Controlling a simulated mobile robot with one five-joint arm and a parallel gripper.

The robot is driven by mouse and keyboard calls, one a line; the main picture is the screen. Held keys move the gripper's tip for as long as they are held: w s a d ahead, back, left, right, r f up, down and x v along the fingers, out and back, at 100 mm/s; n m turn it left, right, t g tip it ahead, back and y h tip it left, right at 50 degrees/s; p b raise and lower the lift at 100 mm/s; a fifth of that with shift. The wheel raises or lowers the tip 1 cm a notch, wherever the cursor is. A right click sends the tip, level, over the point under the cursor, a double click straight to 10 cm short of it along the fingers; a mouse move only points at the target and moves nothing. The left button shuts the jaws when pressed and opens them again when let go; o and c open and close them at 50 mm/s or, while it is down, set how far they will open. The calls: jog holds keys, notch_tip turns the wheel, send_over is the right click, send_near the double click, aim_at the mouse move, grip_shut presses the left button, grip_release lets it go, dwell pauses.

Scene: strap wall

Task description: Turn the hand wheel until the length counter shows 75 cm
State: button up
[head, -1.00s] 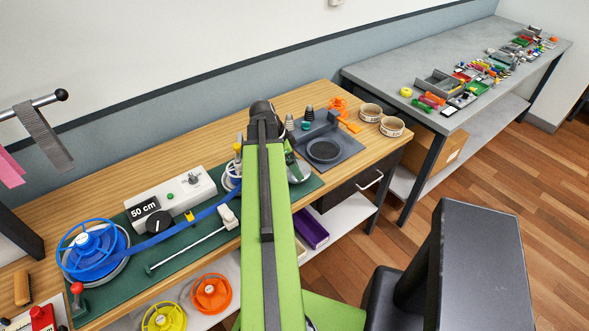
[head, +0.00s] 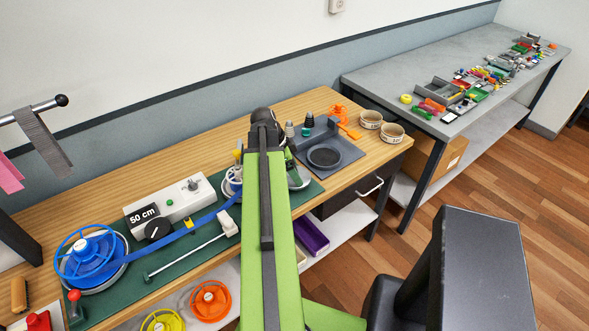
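The length counter (head: 143,216) on the white box (head: 180,199) reads 50 cm. A blue spoked reel (head: 90,250) sits at the left end of the green base plate (head: 115,300). A blue strap (head: 185,233) runs from it to the right, towards a pale round part (head: 231,181) largely hidden behind my green arm. I cannot tell whether that part is the hand wheel. My gripper is hidden behind my own arm, so its state and any contact do not show.
A black knob (head: 158,230) is on the white box's front. Yellow (head: 163,322) and orange (head: 210,301) reels lie below the bench's front edge. A grey table (head: 410,80) holds small parts.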

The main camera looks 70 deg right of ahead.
jog(key=m+y, duration=0.1)
jog(key=m, duration=0.2)
jog(key=shift+d+g, duration=0.15)
jog(key=shift+g, duration=0.25)
jog(key=shift+m+y, duration=0.4)
jog(key=shift+m, duration=0.7)
jog(key=o, duration=1.3)
jog(key=shift+c, duration=0.2)
jog(key=p+v, duration=1.6)
jog(key=v, duration=0.1)
jog(key=shift+r, duration=0.15)
